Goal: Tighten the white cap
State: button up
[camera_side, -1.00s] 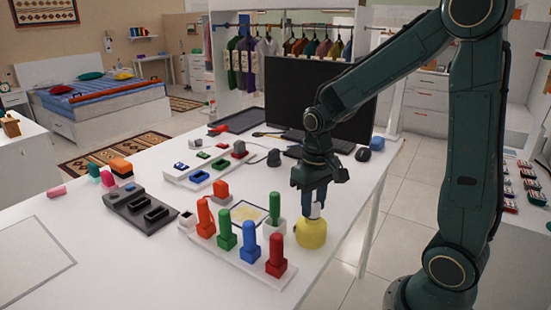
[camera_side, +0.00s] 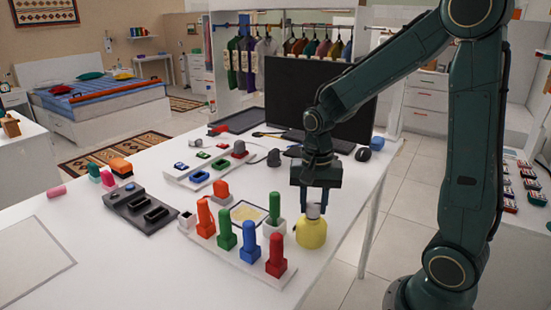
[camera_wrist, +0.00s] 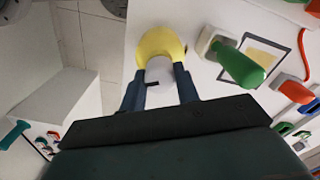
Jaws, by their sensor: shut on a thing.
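A yellow bottle (camera_side: 311,234) stands upright near the table's right edge; its round yellow body also shows in the wrist view (camera_wrist: 158,43). The white cap (camera_side: 313,210) is on top of the bottle; in the wrist view the cap (camera_wrist: 159,72) sits between my two fingers and has a dark mark on its side. My gripper (camera_side: 313,205) points straight down from above the bottle. It is shut on the white cap, with one finger on each side, as the wrist view (camera_wrist: 160,90) shows. Whether the cap is tight cannot be seen.
A green peg in a white pot (camera_side: 274,222) stands close to the bottle's left. A white board with several coloured pegs (camera_side: 240,259) lies at the left front. A monitor (camera_side: 312,95) and a mouse (camera_side: 363,154) are behind. The table's right edge is close.

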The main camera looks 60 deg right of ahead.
jog(key=m, duration=0.4)
jog(key=shift+m, duration=0.4)
jog(key=o, duration=1.1)
jog(key=shift+c, duration=0.2)
jog(key=shift+c, duration=0.2)
jog(key=n, duration=0.8)
jog(key=shift+n, duration=0.3)
jog(key=n, duration=0.4)
jog(key=shift+n, duration=2.4)
